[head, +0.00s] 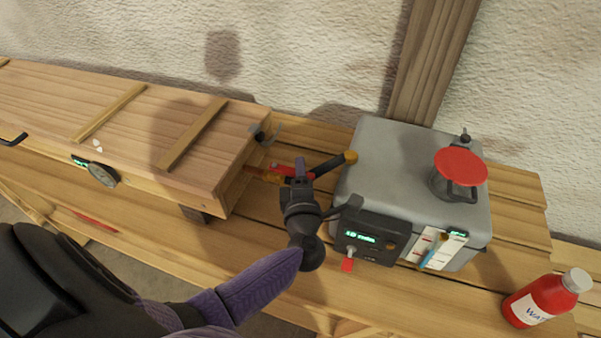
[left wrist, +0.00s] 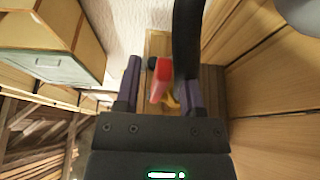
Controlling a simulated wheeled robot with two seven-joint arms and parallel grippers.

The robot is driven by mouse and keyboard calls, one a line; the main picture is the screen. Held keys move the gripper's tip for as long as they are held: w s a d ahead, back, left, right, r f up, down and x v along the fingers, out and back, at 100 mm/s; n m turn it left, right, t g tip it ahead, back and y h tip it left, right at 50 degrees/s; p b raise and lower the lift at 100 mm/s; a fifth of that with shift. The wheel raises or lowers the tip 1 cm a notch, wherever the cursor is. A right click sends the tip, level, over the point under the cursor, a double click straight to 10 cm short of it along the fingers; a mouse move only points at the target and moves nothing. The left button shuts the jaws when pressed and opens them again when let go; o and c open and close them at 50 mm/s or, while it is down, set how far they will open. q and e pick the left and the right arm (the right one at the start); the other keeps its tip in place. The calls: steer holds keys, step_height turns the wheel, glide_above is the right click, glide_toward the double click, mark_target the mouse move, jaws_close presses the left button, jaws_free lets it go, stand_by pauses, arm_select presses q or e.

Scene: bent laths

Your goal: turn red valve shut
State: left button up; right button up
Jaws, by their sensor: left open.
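The red valve lever (head: 279,169) is on the pipe between the wooden steam box (head: 150,125) and the grey boiler (head: 385,165). In the left wrist view the red lever (left wrist: 161,79) shows between my two purple fingers, with a brass part below it. My left gripper (head: 300,168) is open at the valve, its fingers on either side of the lever; I cannot tell whether they touch it. The gripper partly hides the valve in the head view. The black hose (left wrist: 187,40) crosses close by the right finger. My right gripper is not in view.
The black hose ends in a brass fitting (head: 350,157) near the boiler. The boiler has a red cap (head: 460,166) and a front control panel (head: 368,238). A red water bottle (head: 535,302) stands at the bench's right.

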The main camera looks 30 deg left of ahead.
arm_select(q)
jaws_close()
stand_by(1.4)
